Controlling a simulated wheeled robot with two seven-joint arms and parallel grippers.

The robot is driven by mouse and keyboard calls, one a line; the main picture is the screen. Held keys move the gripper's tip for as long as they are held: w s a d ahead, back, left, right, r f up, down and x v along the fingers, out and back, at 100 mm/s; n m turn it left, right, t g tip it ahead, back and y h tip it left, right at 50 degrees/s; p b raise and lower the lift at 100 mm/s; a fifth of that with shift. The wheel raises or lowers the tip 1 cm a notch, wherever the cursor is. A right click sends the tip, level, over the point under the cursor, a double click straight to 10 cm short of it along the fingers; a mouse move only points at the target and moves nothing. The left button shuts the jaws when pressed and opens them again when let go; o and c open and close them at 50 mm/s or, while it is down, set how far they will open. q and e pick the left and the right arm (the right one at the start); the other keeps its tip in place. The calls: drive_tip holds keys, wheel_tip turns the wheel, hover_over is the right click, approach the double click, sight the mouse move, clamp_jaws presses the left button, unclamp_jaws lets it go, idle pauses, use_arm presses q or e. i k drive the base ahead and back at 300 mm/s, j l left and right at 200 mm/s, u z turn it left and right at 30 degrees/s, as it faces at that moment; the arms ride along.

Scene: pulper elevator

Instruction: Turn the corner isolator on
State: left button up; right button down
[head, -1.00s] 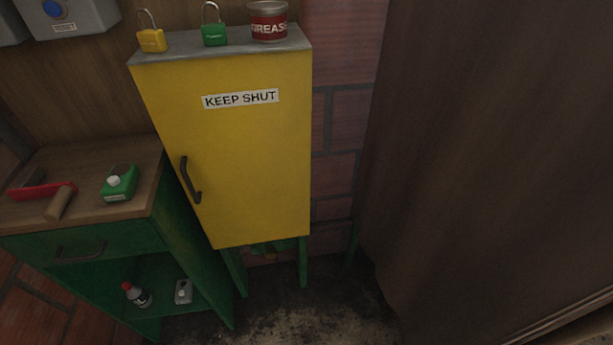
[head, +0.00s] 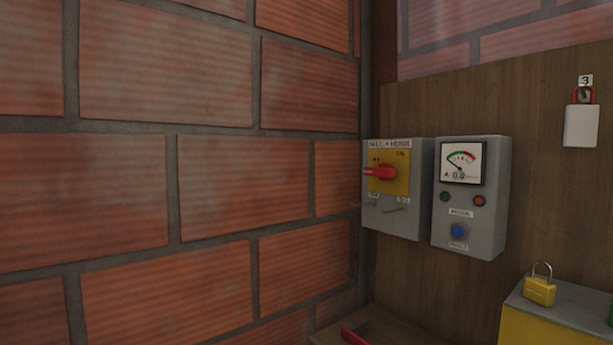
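A grey isolator box (head: 394,222) is mounted on the wooden board right beside the brick corner. It has a yellow plate (head: 402,184) with a red rotary handle (head: 380,172) on it. The handle lies roughly horizontal, its end pointing left. The label above the plate is only partly legible, and the small lettering on the plate is too small to read surely. Small metal pieces show below the plate. Neither of my grippers is in view.
A grey meter box (head: 471,222) with a dial, small lamps and a blue button (head: 459,231) is to its right. A white padlock-like tag (head: 581,126) hangs further right. A yellow padlock (head: 540,288) stands on the yellow cabinet (head: 545,331). Brick wall (head: 215,190) fills the left.

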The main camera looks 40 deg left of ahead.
sight(385, 171)
drive_tip(key=u, duration=0.85)
